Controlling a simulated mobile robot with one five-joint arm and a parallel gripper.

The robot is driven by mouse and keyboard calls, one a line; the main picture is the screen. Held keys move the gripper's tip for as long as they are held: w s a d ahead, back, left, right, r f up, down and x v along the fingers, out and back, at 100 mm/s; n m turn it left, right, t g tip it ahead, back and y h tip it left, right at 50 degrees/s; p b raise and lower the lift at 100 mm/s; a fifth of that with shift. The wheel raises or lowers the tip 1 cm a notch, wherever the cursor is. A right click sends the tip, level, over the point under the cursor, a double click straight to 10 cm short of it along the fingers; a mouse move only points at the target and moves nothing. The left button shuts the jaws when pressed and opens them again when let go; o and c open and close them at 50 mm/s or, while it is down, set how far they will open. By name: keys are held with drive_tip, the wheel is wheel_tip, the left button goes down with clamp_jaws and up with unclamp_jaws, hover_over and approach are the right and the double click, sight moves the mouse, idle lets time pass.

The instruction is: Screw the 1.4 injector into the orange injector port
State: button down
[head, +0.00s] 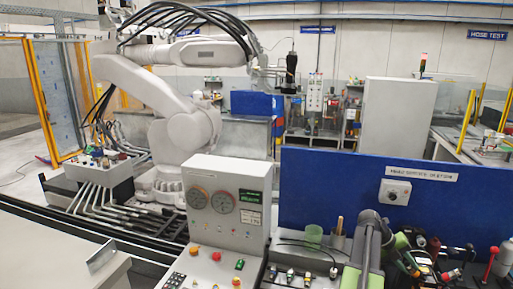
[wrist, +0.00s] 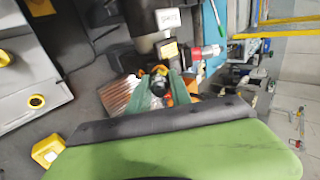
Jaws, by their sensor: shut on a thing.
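My gripper (wrist: 160,88) shows in the wrist view, with two green fingers closed around a small dark round fitting (wrist: 160,82). This fitting may be the 1.4 injector, but no marking on it can be read. Whether the fitting touches a port is hidden. In the head view the fingertips and the fitting cannot be made out.
A copper-coloured ribbed part (wrist: 118,96) lies left of the fingers, and a red and silver cylinder (wrist: 208,53) right. In the head view, a blue panel (head: 330,185), a gauge console (head: 228,200), a green cup (head: 313,236) and several tools crowd the bench.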

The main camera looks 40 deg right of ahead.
drive_tip(key=c, duration=1.1)
unclamp_jaws()
drive_tip(key=shift+c, duration=0.9)
drive_tip(key=shift+r, duration=0.1)
drive_tip(key=shift+n, duration=0.3)
drive_tip(key=n, duration=0.3)
drive_tip(key=shift+n, duration=0.3)
drive_tip(key=n, duration=0.3)
drive_tip(key=shift+n, duration=0.3)
drive_tip(key=n, duration=0.4)
drive_tip(key=shift+n, duration=0.3)
